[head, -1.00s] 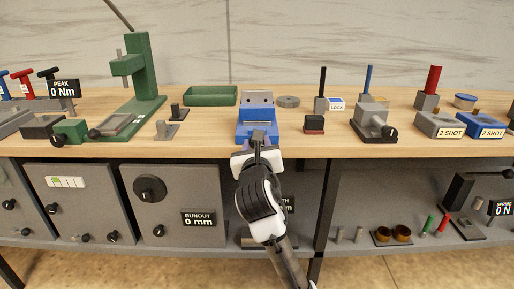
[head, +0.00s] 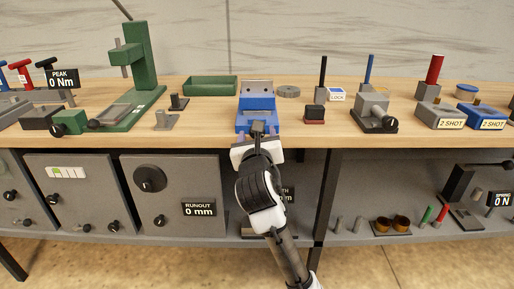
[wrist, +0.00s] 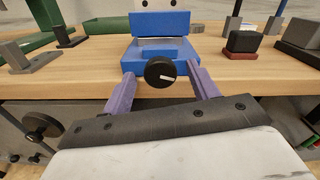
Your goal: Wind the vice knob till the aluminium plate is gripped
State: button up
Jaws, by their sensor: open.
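The blue vice (head: 257,103) stands at the front edge of the bench, with a grey jaw face with two dark holes at its back. In the wrist view the vice (wrist: 160,22) is cut off at the top. Its black round knob (wrist: 160,73) with a white pointer line faces me; the line points to the right. My gripper (wrist: 160,84) is open, its two purple fingers on either side of the knob with visible gaps. In the head view my gripper (head: 258,132) is in front of the vice and hides the knob. I cannot clearly make out the aluminium plate.
A green tray (head: 210,87) lies behind left of the vice, small grey brackets (head: 166,120) to its left. A dark block on a red base (head: 314,114) and a grey fixture with a black knob (head: 374,113) stand right. Cabinets sit below the bench edge.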

jog(key=s+b, duration=1.2)
jog(key=s, duration=0.1)
dwell(0.4)
